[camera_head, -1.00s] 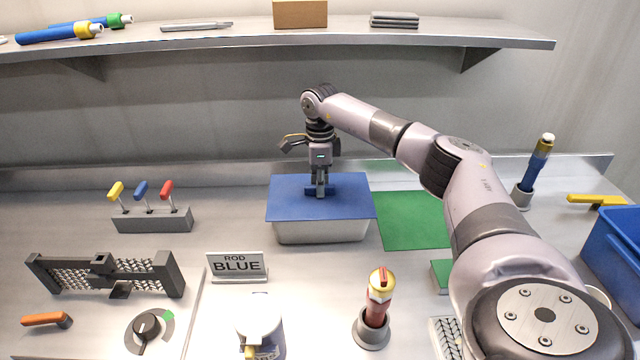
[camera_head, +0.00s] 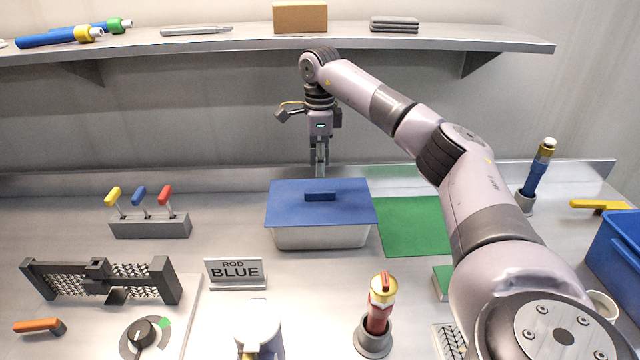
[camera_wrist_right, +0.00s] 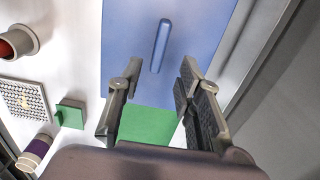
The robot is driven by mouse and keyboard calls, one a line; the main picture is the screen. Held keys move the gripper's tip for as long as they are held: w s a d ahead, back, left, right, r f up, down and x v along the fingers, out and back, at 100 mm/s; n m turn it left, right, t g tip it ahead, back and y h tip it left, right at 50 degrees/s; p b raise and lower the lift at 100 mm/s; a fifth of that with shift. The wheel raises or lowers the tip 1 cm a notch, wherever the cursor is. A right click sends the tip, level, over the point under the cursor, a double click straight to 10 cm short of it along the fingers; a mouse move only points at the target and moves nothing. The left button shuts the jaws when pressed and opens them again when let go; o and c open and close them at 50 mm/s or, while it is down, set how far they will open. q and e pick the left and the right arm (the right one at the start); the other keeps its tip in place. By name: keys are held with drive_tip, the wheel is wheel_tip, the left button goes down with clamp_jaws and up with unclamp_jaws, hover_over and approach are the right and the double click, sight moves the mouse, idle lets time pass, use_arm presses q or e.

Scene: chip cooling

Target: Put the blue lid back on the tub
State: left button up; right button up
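The blue lid (camera_head: 290,206) lies flat on top of the metal tub (camera_head: 322,236) in the middle of the bench, covering its opening. Its raised blue handle (camera_head: 320,197) is free. My right gripper (camera_head: 319,172) hangs above and behind the lid, clear of the handle. In the right wrist view the right gripper (camera_wrist_right: 153,95) is open and empty, its fingers apart, with the lid (camera_wrist_right: 125,45) and its handle (camera_wrist_right: 160,45) beyond the fingertips. My left gripper is not in view.
A green mat (camera_head: 412,225) lies right of the tub. A lever block (camera_head: 150,226) and a "ROD BLUE" sign (camera_head: 235,270) stand to the left. A red rod in a holder (camera_head: 375,325) stands in front. A shelf (camera_head: 230,40) runs above at the back.

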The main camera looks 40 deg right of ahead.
drive_tip(key=shift+r, duration=2)
